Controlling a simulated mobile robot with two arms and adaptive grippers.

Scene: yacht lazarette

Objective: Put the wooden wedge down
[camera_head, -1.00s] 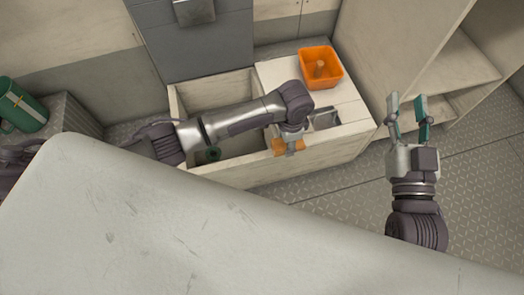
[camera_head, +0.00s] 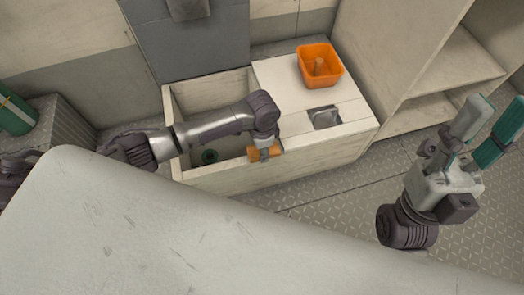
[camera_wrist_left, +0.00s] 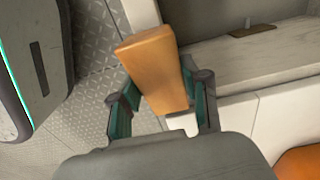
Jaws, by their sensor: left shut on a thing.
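The wooden wedge (camera_wrist_left: 157,68) is an orange-brown tapered block. In the left wrist view it sits between the two teal-padded fingers of my left gripper (camera_wrist_left: 160,105), which is shut on it. In the head view the wedge (camera_head: 252,154) shows on both sides of my left gripper (camera_head: 264,153), over the front edge of the pale locker, near the divide between its open compartment and its lidded part. I cannot tell whether the wedge touches the locker. My right gripper (camera_head: 490,122) is open and empty at the right, above the floor.
An orange bin (camera_head: 320,66) with a light brown object inside stands on the locker's lid (camera_head: 285,85), behind a metal latch (camera_head: 326,117). The open compartment (camera_head: 205,95) has a small green round thing inside. Shelves (camera_head: 440,75) stand at right; a large grey surface (camera_head: 150,225) fills the front.

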